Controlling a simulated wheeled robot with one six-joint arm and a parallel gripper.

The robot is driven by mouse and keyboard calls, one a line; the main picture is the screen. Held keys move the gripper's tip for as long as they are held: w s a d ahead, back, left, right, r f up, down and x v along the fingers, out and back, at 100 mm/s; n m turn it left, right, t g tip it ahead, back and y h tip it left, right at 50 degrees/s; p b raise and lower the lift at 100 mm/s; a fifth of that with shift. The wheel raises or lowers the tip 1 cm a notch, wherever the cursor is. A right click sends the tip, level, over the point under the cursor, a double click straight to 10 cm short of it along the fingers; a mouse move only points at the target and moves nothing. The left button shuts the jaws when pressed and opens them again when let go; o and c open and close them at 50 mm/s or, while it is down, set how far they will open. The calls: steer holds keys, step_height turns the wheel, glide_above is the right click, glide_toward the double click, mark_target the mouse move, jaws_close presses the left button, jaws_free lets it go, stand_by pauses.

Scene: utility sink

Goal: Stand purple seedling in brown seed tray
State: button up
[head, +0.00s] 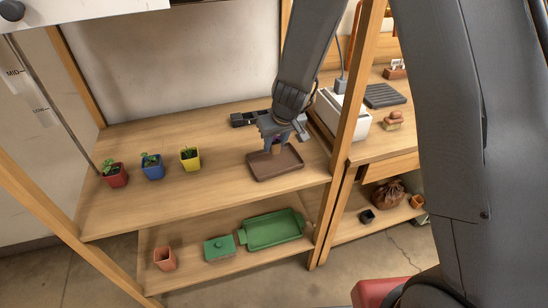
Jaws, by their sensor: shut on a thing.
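The brown seed tray (290,170) lies on the right part of the upper wooden shelf. My gripper (276,141) points down over the back part of the tray and is shut on the purple seedling (276,149). Only a small bit of the seedling's pot shows between the fingers. Its plant is hidden by my gripper. I cannot tell whether the pot touches the tray floor or hangs just above it.
Red (115,175), blue (153,168) and yellow (190,159) potted seedlings stand left on the same shelf. A black item (245,118) lies behind my gripper. A wooden post (352,100) rises right of the tray. The lower shelf holds a green tray (272,244) and a terracotta pot (164,259).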

mark_target(274, 153)
steer(key=shift+f+b, duration=2.1)
steer(key=shift+f, duration=0.05)
steer(key=shift+f, duration=0.1)
steer(key=o, duration=1)
steer(key=shift+o, duration=0.2)
steer(key=p+v, duration=0.6)
steer(key=v, duration=0.5)
steer(key=s+d+r+m+g, duration=0.1)
steer(key=s+d+r+m, duration=0.1)
steer(key=s+d, duration=0.5)
steer(key=s+d+r+m+g+h, duration=0.1)
steer(key=s+d+r+m, duration=0.1)
steer(key=s+d+r, duration=0.3)
steer(key=s+d, duration=0.3)
steer(key=s, duration=0.4)
steer(key=shift+s+d+r+h, duration=0.2)
steer(key=shift+s+d+h, duration=0.05)
steer(key=shift+d+h, duration=0.05)
